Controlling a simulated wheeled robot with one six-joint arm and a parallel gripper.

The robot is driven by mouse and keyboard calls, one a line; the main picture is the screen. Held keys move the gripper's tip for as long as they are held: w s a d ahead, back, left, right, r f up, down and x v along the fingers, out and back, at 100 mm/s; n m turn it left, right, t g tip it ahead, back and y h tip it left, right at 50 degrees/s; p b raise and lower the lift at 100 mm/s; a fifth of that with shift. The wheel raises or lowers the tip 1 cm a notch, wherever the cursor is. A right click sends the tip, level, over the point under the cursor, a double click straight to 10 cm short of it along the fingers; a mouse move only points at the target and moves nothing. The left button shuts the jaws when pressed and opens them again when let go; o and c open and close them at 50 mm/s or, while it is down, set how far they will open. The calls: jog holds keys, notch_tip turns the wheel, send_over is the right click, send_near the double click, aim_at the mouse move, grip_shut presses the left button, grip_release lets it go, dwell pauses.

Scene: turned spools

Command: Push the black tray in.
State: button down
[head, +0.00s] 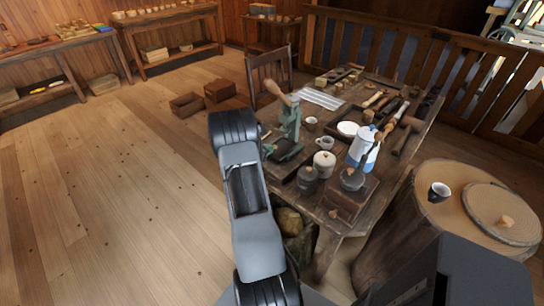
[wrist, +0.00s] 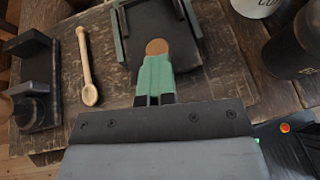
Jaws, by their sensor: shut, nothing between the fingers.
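The black tray (wrist: 150,22) lies at the top middle of the wrist view, a flat dark panel between green side rails. A round brown knob or disc (wrist: 157,46) shows at its near edge. My gripper (wrist: 156,62) points at this edge with its fingers together and empty. The fingertips are right at the brown disc; whether they touch it I cannot tell. In the head view the dark tray (head: 287,151) appears at the foot of a green stand with a wooden handle (head: 291,118), and my arm hides the gripper.
A wooden spoon (wrist: 86,68) and a black clamp-like object (wrist: 36,82) lie left of my gripper. A dark jar (wrist: 297,45) and a pale lettered container (wrist: 257,6) stand to the right. The table (head: 333,233) is crowded; open floor (head: 110,190) lies left.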

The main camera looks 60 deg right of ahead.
jog(key=shift+d+r, duration=0.1)
jog(key=shift+d, duration=0.1)
jog(key=shift+a, duration=0.1)
jog(key=f+v, duration=0.1)
jog(key=v, duration=1.3)
jog(key=shift+w+a, duration=0.2)
jog(key=shift+f, duration=0.1)
jog(key=s+a+f+m+y, duration=0.2)
jog(key=s+a+m+y, duration=0.3)
jog(key=a+m, duration=0.3)
jog(key=s+a+r+m+t+y, duration=0.2)
jog(key=a+r, duration=0.3)
jog(key=a, duration=0.3)
jog(key=s+a+r+m+t+y, duration=0.1)
jog(key=a+r+m+t+y, duration=0.1)
jog(key=a, duration=0.7)
jog(key=s+a+r+m+t+y+p, duration=0.1)
jog(key=s+a+r+m+t+y, duration=0.1)
jog(key=a+r, duration=0.5)
jog(key=shift+s+a+r+t+y, duration=0.3)
jog(key=shift+a+t+y, duration=0.45)
jog(key=shift+a, duration=0.25)
